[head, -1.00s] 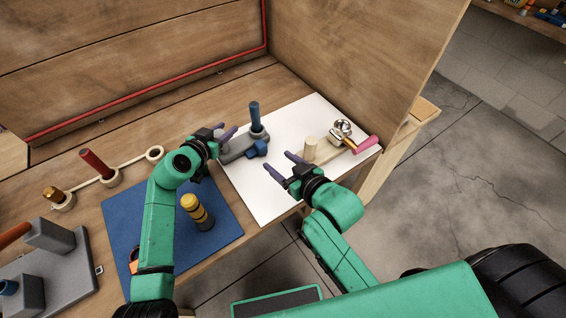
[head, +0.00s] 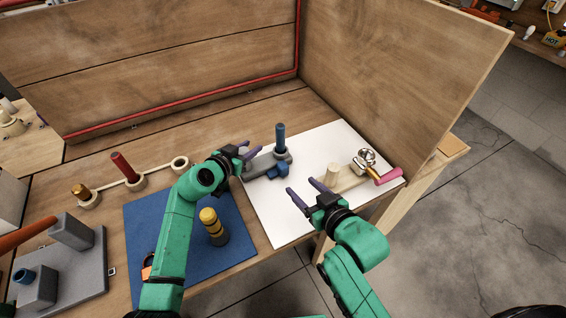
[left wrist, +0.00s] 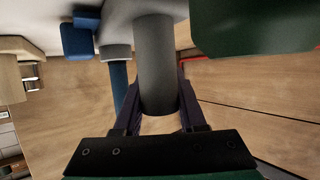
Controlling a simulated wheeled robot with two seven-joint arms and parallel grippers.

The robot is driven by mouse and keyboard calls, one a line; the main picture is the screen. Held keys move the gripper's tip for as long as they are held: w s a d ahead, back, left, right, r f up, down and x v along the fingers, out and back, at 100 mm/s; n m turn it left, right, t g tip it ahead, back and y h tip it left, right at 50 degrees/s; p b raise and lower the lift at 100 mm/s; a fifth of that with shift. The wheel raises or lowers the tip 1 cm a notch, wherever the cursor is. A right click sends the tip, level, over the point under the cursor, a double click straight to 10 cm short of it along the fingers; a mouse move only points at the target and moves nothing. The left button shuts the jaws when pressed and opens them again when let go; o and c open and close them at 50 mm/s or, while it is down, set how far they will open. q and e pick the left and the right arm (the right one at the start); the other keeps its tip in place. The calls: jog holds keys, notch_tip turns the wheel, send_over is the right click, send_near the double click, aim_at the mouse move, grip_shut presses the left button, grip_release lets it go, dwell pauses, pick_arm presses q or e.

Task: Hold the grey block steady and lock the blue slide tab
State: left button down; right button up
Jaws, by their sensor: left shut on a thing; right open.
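The grey block (head: 258,164) lies on the white board, with an upright blue pin (head: 280,139) at its far end. The blue slide tab (head: 278,171) sits at the block's near right side; it also shows at the top left of the left wrist view (left wrist: 76,42). My left gripper (head: 246,151) is at the block's left end. In the left wrist view its purple fingers are shut on a grey cylindrical post (left wrist: 157,65) of the block. My right gripper (head: 305,189) is open and empty, in front of the tab and apart from it.
A wooden piece (head: 352,179) with a peg, a metal valve (head: 366,158) and a pink handle (head: 388,176) are on the board's right. A blue mat (head: 145,225) holds a yellow-topped peg (head: 211,222). Wooden panels stand behind and to the right.

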pick_arm(q)
jog(key=shift+c, duration=2.1)
grip_release()
jog(key=shift+f, duration=0.15)
jog(key=shift+w, duration=0.1)
pick_arm(e)
jog(key=shift+w, duration=0.15)
pick_arm(q)
jog(key=v, duration=1.2)
